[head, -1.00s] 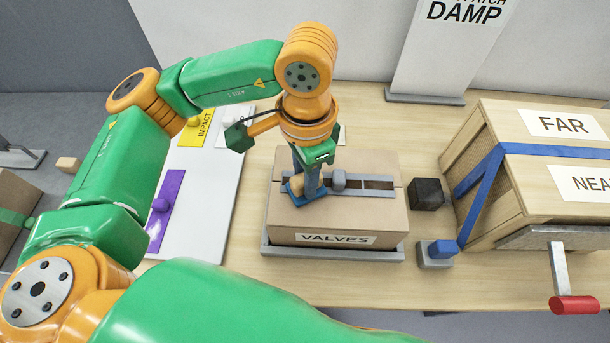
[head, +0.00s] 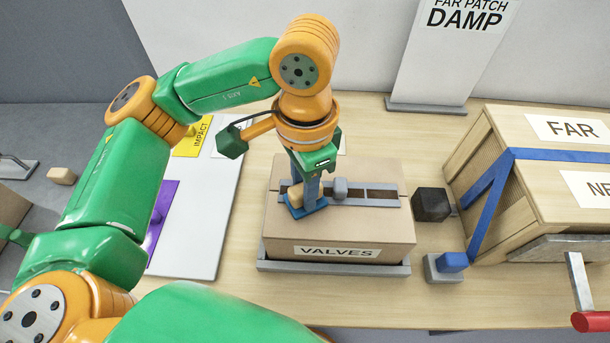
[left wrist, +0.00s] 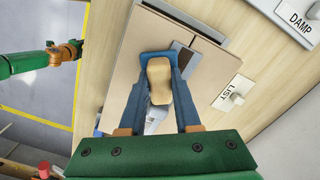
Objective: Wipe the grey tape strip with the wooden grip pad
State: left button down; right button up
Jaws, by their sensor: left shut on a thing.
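The wooden grip pad (head: 297,195) has a tan wooden grip on a blue base and sits on the top of the VALVES carton (head: 283,225), at the left end of the strip. My left gripper (head: 310,185) is shut on it from above; in the left wrist view the grip (left wrist: 159,82) stands between the two blue fingers. The grey tape strip (head: 377,202) runs to the right along the carton top, with dark brown stretches along its middle.
A grey rounded block (head: 340,188) stands on the strip just right of the pad. A black cube (head: 431,204) and a blue block on a grey base (head: 450,262) lie right of the carton. A wooden crate (head: 480,150) with blue straps stands further right. A white board (head: 215,215) lies left.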

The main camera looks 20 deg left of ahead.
pick_arm(q)
notch_tip(320, 180, up, 9)
jog(key=p, duration=0.7)
jog(key=shift+r+p, duration=0.2)
jog(key=shift+p, duration=0.1)
jog(key=shift+f, duration=0.15)
